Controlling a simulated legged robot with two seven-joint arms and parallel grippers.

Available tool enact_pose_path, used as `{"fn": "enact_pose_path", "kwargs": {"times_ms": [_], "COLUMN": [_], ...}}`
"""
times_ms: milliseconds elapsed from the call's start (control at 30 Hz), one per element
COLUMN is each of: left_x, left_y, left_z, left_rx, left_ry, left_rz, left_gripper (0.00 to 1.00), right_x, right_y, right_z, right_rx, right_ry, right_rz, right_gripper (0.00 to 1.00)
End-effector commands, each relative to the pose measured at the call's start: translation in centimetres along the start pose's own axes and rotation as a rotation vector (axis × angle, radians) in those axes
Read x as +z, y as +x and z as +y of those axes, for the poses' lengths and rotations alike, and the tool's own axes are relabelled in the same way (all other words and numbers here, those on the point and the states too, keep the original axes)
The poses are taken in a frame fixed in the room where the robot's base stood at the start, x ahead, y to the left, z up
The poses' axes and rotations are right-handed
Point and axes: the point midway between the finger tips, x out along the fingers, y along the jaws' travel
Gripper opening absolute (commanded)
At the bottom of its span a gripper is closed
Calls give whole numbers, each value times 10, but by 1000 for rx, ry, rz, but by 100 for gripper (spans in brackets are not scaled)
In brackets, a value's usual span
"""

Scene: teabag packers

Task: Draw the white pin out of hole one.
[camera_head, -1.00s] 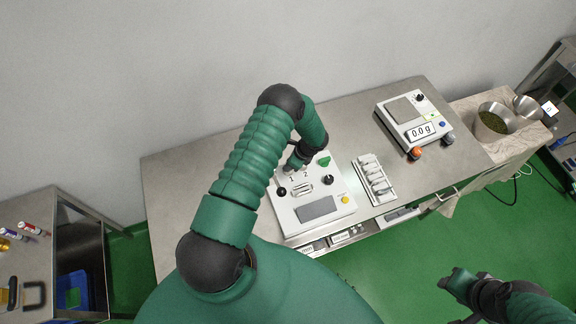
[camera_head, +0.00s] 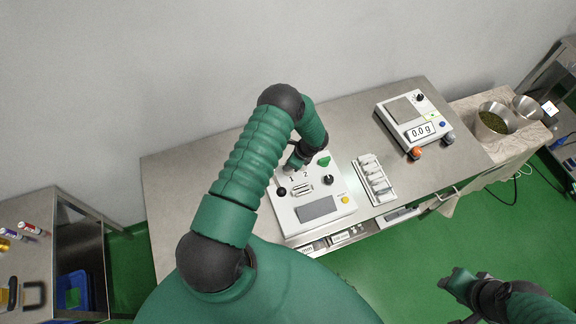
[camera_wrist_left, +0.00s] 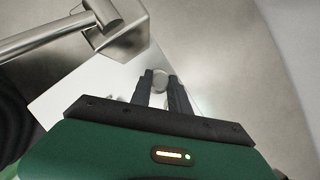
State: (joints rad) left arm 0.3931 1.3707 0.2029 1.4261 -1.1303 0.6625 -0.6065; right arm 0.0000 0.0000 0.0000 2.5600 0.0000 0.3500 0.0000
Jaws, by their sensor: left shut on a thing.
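The white machine (camera_head: 335,208) stands on the steel table, with the labels 1 and 2 on its top. My left gripper (camera_head: 291,165) is low over the machine's back part, just behind the label 1. In the left wrist view its two dark fingers (camera_wrist_left: 161,80) are shut on a small pale round piece, which I take for the white pin (camera_wrist_left: 160,84). The fingers and arm hide most of the pin, and I cannot see hole one itself or how deep the pin sits. My right gripper (camera_head: 462,285) hangs over the green floor at the lower right, away from the table.
A metal block with a rod (camera_wrist_left: 115,35) is close to my left gripper in the wrist view. A tray of packets (camera_head: 374,180) is right of the machine. A scale (camera_head: 408,110) reading 0.0 g is farther right. Bare steel table (camera_head: 175,190) lies left of my arm.

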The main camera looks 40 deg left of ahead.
Motion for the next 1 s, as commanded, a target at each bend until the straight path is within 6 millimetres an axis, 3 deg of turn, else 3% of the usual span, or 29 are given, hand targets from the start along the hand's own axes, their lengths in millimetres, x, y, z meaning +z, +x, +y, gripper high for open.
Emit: {"fn": "enact_pose_path", "kwargs": {"times_ms": [433, 833, 1000], "left_x": [4, 31, 38], "left_y": [-8, -74, -90], "left_z": [-1, -1, 0], "left_rx": [-2, -3, -1], "left_ry": [-1, -2, 0], "left_rz": [-1, -1, -1], "left_gripper": [0, 0, 0], "right_x": [1, 6, 6], "right_y": [4, 25, 27], "right_z": [0, 0, 0], "right_rx": [0, 0, 0], "right_ry": [0, 0, 0], "right_rz": [0, 0, 0], "right_gripper": [36, 36, 36]}}
